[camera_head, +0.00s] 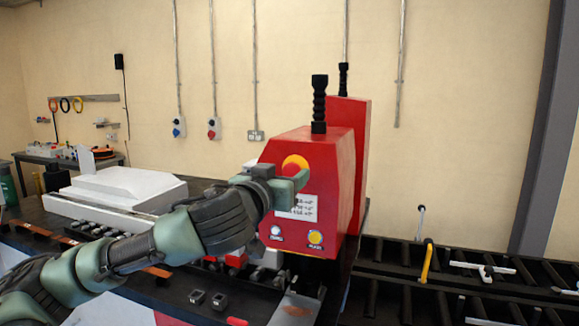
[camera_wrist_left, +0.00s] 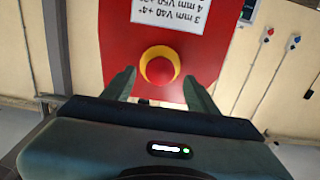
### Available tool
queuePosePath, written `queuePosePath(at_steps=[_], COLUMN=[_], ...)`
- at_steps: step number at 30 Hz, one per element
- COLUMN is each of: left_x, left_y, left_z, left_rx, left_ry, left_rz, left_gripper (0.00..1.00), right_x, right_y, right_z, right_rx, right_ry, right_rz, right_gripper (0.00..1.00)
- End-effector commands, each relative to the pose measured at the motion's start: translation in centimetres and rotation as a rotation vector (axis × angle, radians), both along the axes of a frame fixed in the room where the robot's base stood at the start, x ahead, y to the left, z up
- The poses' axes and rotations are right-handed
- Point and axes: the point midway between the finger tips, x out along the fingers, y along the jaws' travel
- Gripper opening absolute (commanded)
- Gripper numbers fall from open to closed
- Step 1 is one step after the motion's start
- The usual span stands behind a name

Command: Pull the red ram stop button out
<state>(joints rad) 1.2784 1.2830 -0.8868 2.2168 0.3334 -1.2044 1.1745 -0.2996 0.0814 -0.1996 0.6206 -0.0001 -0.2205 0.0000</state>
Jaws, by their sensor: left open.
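The red ram stop button (camera_wrist_left: 162,68) sits in a yellow ring on the red face of the bender (camera_wrist_left: 110,50). In the head view the yellow ring (camera_head: 295,160) shows high on the machine's front, with the button partly hidden behind my gripper. My left gripper (camera_head: 285,179) is open in front of it. In the left wrist view the fingers of my left gripper (camera_wrist_left: 159,75) stand on either side of the button, with a gap to each side. Whether the fingertips reach the panel cannot be told. My right gripper is not in view.
Below the button are a white label (camera_head: 297,207), a white-blue button (camera_head: 276,231) and a yellow button (camera_head: 315,237). Black handles (camera_head: 319,104) rise from the machine top. A white covered unit (camera_head: 115,190) stands left; a dark roller bed (camera_head: 440,270) lies right.

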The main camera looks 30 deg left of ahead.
Motion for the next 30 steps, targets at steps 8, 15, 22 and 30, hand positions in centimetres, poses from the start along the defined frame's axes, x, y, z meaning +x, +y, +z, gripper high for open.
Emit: queuePosePath(at_steps=[8,15,22,30], left_x=[2.4,2.5,2.5,2.1], left_y=[0.6,0.6,0.6,0.4], left_z=[0.1,0.0,0.0,-0.4], left_rx=[0.001,0.001,0.001,-0.001], left_ry=[-0.002,-0.001,-0.001,0.001], left_rz=[0.000,-0.001,0.000,-0.001], left_gripper=[0.58,0.58,0.00,0.00], right_x=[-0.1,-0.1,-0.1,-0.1], right_y=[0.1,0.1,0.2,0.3], right_z=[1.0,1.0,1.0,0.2], right_rx=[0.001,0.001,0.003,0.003], right_ry=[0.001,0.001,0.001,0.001], right_rz=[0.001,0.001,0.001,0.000], right_gripper=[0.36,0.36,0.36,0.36])
